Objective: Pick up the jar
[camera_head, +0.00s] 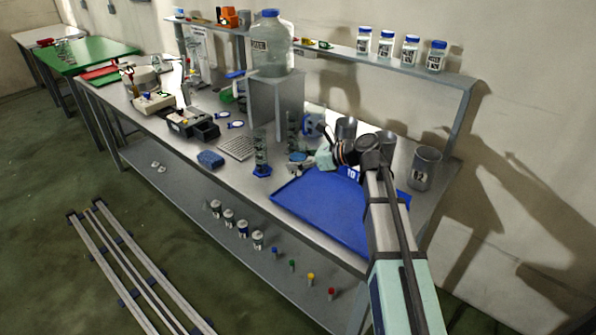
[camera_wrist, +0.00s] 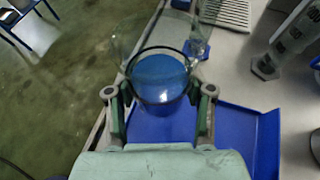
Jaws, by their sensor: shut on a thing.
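The jar (camera_wrist: 160,50) is clear glass with a round, wide body. In the wrist view it sits between the two fingers of my gripper (camera_wrist: 158,95), which is shut on it. Blue shows through its round opening or base. In the head view my gripper (camera_head: 322,158) is over the bench, near the back left edge of the blue tray (camera_head: 325,208). The jar is hard to make out there among the glassware. The tray also shows below the gripper in the wrist view (camera_wrist: 240,133).
Metal beakers (camera_head: 424,168) stand at the back right. A graduated cylinder (camera_head: 261,152) stands left of the tray, beside a rack (camera_head: 238,148). A large bottle (camera_head: 270,45) stands on a grey block (camera_head: 276,105). Labelled jars (camera_head: 387,43) line the shelf. Most of the tray is bare.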

